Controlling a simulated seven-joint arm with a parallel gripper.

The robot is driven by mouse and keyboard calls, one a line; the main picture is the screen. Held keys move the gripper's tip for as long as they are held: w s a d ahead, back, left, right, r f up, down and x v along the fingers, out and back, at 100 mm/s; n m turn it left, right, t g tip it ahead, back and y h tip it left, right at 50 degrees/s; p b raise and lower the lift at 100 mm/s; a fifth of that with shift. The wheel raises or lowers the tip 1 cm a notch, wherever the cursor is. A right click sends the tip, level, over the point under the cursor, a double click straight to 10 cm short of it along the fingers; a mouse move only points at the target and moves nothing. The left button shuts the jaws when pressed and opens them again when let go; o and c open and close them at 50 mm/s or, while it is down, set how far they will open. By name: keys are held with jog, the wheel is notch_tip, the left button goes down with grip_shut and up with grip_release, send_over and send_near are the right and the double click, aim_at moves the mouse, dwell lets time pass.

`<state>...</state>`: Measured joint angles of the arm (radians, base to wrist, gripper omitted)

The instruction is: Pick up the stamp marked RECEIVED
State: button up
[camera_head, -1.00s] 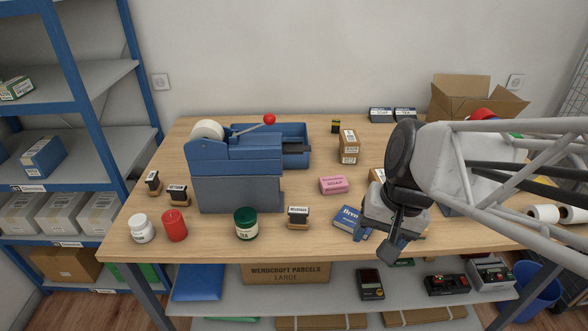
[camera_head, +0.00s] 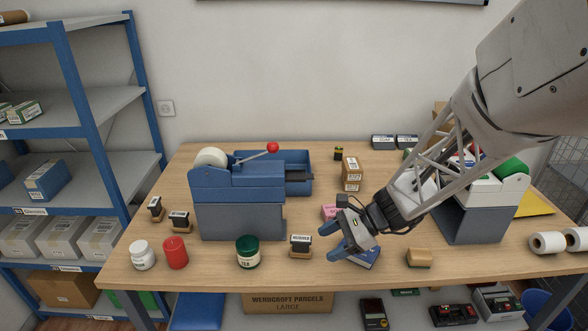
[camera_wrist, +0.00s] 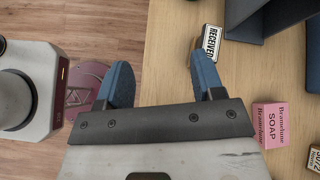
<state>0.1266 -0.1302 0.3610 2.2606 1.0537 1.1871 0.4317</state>
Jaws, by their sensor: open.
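The RECEIVED stamp (camera_head: 301,245), dark with a wooden part and a white label, stands near the front edge of the table. My gripper (camera_head: 331,241) is just to its right, its blue fingers spread and pointing left towards the stamp. In the wrist view the stamp's label (camera_wrist: 210,41) reads RECEIVED. There the stamp lies by the tip of the right-hand finger, which hides part of it. The space between the fingers (camera_wrist: 160,75) is empty. Two similar stamps, one at the back (camera_head: 156,209) and one nearer (camera_head: 180,221), stand at the left; their labels are unreadable.
A green-lidded jar (camera_head: 247,252) stands left of the RECEIVED stamp, with a blue-grey machine (camera_head: 243,215) behind. A pink SOAP box (camera_wrist: 272,125) and a blue box (camera_head: 366,257) are close to my gripper. A red candle (camera_head: 176,252) and white bottle (camera_head: 143,255) stand left.

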aim_at(305, 241)
jog(key=w+f+m, duration=0.1)
jog(key=w, duration=0.1)
jog(key=w+f+m+t+y, duration=0.1)
jog(key=w+f+m, duration=0.1)
jog(key=w+f+m+t+y, duration=0.1)
jog(key=w+f+m, duration=0.1)
jog(key=shift+d, duration=0.2)
jog(key=shift+w+a+f+y, duration=0.15)
jog(key=shift+a+f, duration=0.1)
jog(key=shift+a, duration=0.35)
jog(key=shift+w+a+f+y, duration=0.1)
jog(key=shift+a+f+y, duration=0.1)
jog(key=shift+a, duration=0.4)
jog(key=shift+a, duration=0.1)
jog(key=shift+x, duration=2.55)
jog(key=c, duration=1)
